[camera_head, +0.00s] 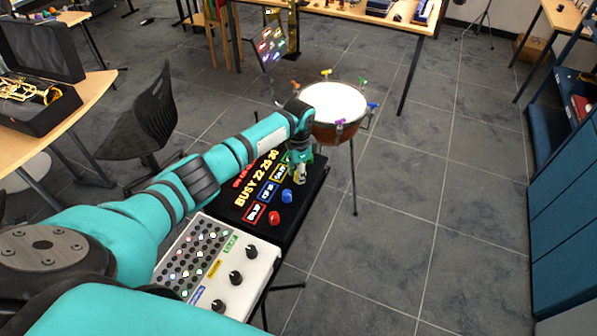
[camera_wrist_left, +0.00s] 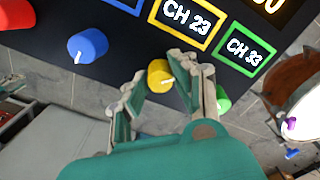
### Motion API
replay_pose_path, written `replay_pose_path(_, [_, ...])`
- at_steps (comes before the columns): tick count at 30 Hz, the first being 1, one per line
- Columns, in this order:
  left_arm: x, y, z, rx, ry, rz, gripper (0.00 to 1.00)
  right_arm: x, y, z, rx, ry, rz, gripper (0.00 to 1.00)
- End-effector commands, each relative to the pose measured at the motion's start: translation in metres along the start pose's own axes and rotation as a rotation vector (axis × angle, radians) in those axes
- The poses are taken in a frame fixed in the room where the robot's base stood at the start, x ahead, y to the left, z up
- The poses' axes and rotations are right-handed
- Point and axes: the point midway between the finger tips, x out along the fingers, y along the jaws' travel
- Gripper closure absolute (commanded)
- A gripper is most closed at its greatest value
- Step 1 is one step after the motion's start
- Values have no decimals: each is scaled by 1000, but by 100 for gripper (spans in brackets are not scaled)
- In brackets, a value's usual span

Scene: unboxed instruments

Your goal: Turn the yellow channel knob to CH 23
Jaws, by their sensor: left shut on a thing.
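The yellow channel knob (camera_wrist_left: 160,76) is on the black panel (camera_wrist_left: 130,38) in the left wrist view. A short white mark shows on its lower right. The yellow-framed label (camera_wrist_left: 188,21) above it reads CH 23. My left gripper (camera_wrist_left: 161,85) is shut on the knob, one finger on each side. In the head view my left gripper (camera_head: 299,178) reaches down over the far right edge of the panel and mostly hides the yellow knob. My right gripper is not in view.
The display (camera_head: 262,180) reads BUSY 22 23 30. A white mixer (camera_head: 262,262) is in front; a drum (camera_head: 335,105) stands close behind the gripper.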

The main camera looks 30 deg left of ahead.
Motion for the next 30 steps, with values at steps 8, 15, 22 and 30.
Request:
replay_pose_path(8, [-2, -1, -1, 1, 2, -3, 51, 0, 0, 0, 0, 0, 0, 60])
replay_pose_path(15, [-1, -1, 0, 1, 1, -2, 51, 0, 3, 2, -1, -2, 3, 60])
replay_pose_path(22, [-26, -1, -1, 2, 4, -4, 51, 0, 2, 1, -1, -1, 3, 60])
replay_pose_path(30, [-85, -2, -1, 2, 5, -5, 51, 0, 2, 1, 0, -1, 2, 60])
